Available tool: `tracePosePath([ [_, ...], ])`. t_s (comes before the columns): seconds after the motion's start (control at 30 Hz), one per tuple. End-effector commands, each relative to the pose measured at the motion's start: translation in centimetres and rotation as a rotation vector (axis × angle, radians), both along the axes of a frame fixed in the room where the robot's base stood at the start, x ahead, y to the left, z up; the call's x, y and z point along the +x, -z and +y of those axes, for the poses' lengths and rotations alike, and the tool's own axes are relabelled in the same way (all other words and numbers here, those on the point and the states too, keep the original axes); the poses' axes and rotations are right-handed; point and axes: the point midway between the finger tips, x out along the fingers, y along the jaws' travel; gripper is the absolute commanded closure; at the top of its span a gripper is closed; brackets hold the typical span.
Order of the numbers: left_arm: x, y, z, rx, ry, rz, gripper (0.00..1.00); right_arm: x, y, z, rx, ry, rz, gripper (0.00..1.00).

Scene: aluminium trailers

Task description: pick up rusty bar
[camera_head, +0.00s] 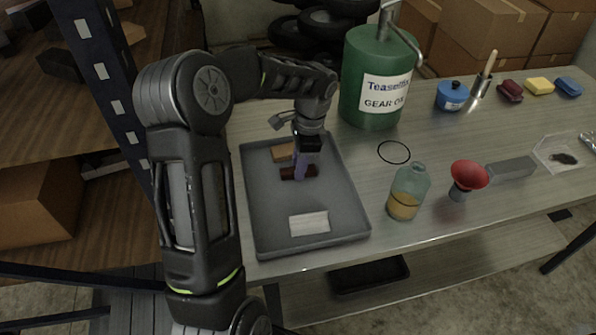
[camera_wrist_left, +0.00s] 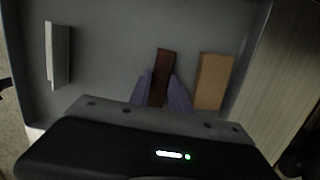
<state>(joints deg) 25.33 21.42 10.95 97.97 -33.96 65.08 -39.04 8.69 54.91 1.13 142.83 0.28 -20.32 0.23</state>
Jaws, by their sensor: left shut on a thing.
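The rusty bar (camera_head: 289,173) is a dark reddish-brown block in the grey tray (camera_head: 258,226). My left gripper (camera_head: 300,172) reaches down into the tray with its purple fingers on the bar. In the left wrist view the rusty bar (camera_wrist_left: 160,75) stands out between the two fingers of the left gripper (camera_wrist_left: 164,92), which is shut on it. I cannot tell whether the bar touches the tray floor. My right gripper is not in view.
A tan block (camera_head: 283,152) lies close behind the bar, and a white block (camera_head: 309,224) lies at the tray's front.

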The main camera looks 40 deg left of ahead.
Motion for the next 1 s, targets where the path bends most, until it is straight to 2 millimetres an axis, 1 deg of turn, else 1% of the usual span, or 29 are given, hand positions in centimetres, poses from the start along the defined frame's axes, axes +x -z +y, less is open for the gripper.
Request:
tracePosePath([
  [0.03, 0.00, 0.00, 0.00, 0.000, 0.000, 0.000, 0.85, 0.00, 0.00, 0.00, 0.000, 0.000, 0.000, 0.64],
  [0.2, 0.00, 0.00, 0.00, 0.000, 0.000, 0.000, 0.99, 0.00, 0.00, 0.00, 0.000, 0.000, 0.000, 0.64],
  [0.23, 0.00, 0.00, 0.00, 0.000, 0.000, 0.000, 1.00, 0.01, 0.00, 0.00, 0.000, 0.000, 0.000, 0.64],
  [1.0, -0.01, 0.01, -0.01, 0.000, 0.000, 0.000, 1.00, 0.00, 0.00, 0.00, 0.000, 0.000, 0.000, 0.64],
])
